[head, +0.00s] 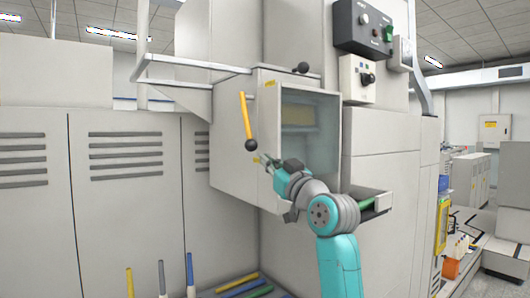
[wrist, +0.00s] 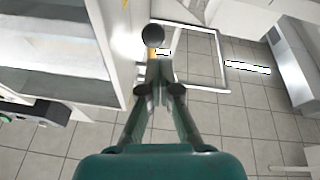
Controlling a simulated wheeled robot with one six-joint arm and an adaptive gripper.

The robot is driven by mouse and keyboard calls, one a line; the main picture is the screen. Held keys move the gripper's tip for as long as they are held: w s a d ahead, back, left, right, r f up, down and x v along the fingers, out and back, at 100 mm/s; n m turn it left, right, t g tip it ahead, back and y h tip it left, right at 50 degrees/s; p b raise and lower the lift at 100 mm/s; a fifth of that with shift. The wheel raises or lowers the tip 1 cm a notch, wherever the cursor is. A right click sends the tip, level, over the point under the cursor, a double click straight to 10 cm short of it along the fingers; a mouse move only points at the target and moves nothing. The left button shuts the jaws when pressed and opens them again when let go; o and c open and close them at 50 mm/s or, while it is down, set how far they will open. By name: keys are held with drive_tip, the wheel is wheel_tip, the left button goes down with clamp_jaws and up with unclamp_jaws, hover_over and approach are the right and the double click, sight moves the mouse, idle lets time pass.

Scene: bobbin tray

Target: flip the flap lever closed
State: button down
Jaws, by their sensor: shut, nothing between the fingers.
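The flap lever (head: 246,118) is a yellow bar on the left face of the grey machine box. It hangs nearly straight down and ends in a black ball knob (head: 251,145). In the wrist view the black knob (wrist: 153,36) shows just beyond my fingertips, with a bit of yellow below it. My gripper (head: 259,160) is shut and empty, just below and right of the knob. In the wrist view its fingers (wrist: 160,75) come together below the knob. I cannot tell whether they touch it.
The box has a glazed front window (head: 310,120), and a second black knob (head: 302,68) sits on its top edge. A metal rail (head: 190,63) runs to the upper left. A small tray (head: 374,204) juts out at the lower right. Grey cabinets (head: 125,200) stand at left.

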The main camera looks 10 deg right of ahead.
drive_tip(key=s+f, duration=0.1)
drive_tip(key=f, duration=0.2)
drive_tip(key=s+d+f, duration=0.1)
drive_tip(key=f, duration=0.1)
drive_tip(key=shift+s, duration=0.35)
drive_tip(key=shift+s+d, duration=0.1)
